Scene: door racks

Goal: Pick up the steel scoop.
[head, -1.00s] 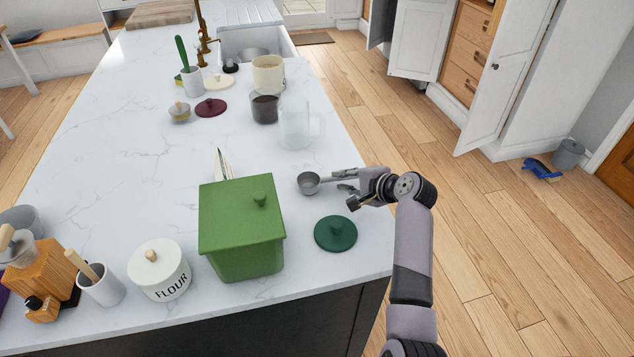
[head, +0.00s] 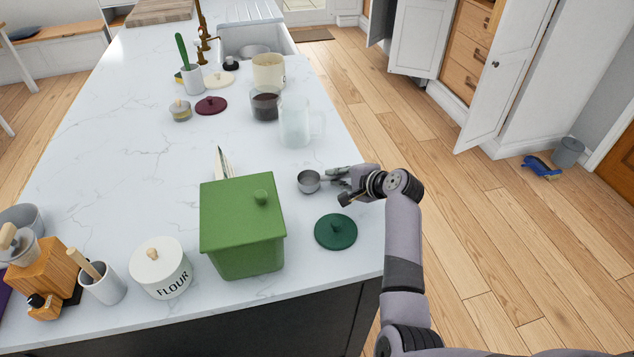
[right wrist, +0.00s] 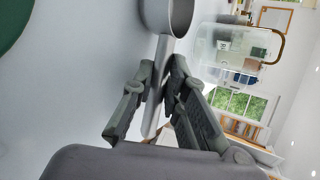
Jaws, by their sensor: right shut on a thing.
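The steel scoop (head: 309,181) is a small round metal cup with a straight handle. It is at the right side of the white counter, its handle pointing right toward my right gripper (head: 341,177). In the right wrist view the scoop's cup (right wrist: 168,14) is at the top and its handle runs down between the fingers. My right gripper (right wrist: 158,88) is shut on that handle. I cannot tell whether the scoop is touching the counter or just above it. My left gripper does not show.
A dark green lid (head: 336,232) lies on the counter just in front of the gripper. A green lidded box (head: 243,225) stands to the left. A clear glass jug (head: 295,122) stands behind the scoop. The counter's right edge is close.

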